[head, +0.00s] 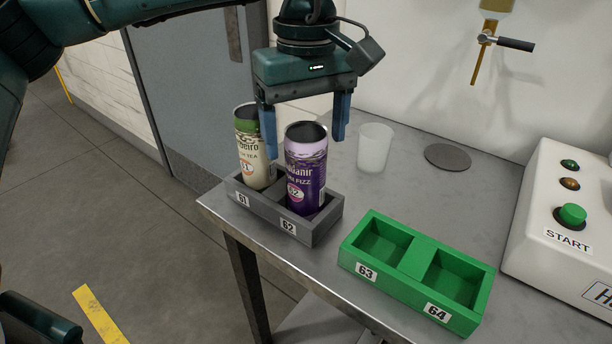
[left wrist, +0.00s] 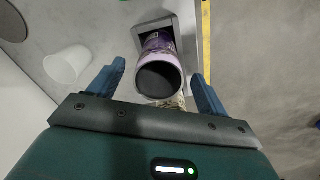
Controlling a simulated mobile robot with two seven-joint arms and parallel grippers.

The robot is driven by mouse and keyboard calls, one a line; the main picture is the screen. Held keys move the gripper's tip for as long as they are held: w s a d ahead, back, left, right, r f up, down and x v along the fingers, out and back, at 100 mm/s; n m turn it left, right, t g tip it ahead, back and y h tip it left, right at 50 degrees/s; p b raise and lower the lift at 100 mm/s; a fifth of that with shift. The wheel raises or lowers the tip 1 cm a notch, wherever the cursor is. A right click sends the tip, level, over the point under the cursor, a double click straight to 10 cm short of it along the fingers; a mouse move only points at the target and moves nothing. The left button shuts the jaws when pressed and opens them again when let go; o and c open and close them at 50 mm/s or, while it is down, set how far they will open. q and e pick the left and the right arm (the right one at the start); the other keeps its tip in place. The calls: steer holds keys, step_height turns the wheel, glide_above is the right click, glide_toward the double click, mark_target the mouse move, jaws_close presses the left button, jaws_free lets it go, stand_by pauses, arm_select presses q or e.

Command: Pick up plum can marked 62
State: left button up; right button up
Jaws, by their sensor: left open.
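The plum can (head: 304,170), purple with a lilac top and a 62 label, stands upright in the grey tray's compartment 62 in the head view. Its open top shows in the left wrist view (left wrist: 160,78). My left gripper (head: 305,142) is open, pointing down, with its blue fingers on either side of the can's upper part. In the left wrist view the fingers (left wrist: 160,86) are apart, with the can's top between them and gaps on both sides. A green-and-cream can (head: 252,150) stands in compartment 61, partly behind the left finger. My right gripper is not in view.
The grey tray (head: 318,232) sits near the table's left edge. A green tray (head: 416,255) with empty compartments 63 and 64 is to its right. A translucent cup (head: 374,148) and dark disc (head: 448,157) stand behind. A white machine (head: 570,230) with a START button is at right.

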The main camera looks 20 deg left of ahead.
mark_target(306, 156)
arm_select(q)
step_height(306, 156, down, 4)
steer(key=shift+f, duration=0.15)
steer(key=shift+c, duration=0.4)
steer(key=c, duration=1)
steer(key=shift+o, duration=0.2)
